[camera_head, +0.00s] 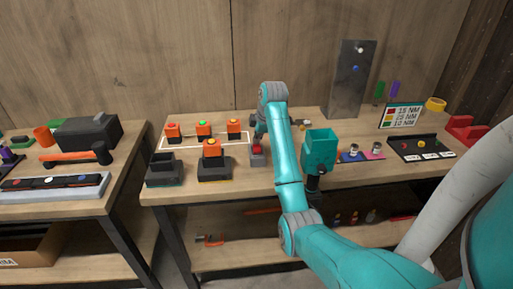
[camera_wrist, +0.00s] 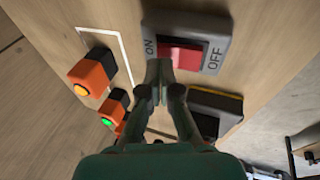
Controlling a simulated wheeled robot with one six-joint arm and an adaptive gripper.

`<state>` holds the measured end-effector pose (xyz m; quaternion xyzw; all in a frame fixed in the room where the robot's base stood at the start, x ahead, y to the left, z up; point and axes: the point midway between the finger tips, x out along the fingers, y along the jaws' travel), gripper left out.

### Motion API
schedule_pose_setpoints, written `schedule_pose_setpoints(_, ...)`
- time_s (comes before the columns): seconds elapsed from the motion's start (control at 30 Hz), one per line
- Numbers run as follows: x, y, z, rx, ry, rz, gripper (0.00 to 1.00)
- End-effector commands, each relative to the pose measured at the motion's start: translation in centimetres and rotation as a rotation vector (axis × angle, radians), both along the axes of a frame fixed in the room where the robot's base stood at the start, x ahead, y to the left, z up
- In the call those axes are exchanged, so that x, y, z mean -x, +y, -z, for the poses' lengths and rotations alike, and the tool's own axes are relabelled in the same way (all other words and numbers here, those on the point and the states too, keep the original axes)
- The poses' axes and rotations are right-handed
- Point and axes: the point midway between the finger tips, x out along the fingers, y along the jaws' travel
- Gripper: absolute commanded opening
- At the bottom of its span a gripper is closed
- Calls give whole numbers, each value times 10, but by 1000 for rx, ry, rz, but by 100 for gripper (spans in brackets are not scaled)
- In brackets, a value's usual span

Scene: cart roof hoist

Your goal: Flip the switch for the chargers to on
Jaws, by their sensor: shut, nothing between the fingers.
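The switch (camera_wrist: 186,40) is a grey housing with a red rocker, marked ON at its left end and OFF at its right in the wrist view. It also shows in the head view (camera_head: 257,158) on the workbench. I cannot tell which way the rocker is tipped. My gripper (camera_wrist: 160,68) is shut and empty, its tips at the ON side of the rocker; whether they touch it is unclear. Left of the switch stand two dark chargers: one (camera_head: 165,172) is empty, the other (camera_head: 214,172) holds an orange battery with a red light (camera_head: 212,148).
Three orange batteries (camera_head: 203,130) with lights stand in a white outline behind the chargers. A teal container (camera_head: 319,150) stands right of my arm. A tall grey panel (camera_head: 349,80) stands at the back. A second bench (camera_head: 60,205) is at the left.

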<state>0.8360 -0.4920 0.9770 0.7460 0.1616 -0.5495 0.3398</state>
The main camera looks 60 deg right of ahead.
Motion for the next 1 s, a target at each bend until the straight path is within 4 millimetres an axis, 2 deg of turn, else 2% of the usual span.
schedule_pose_setpoints(1.0, -1, -1, 12, -1, 1, 0, 0)
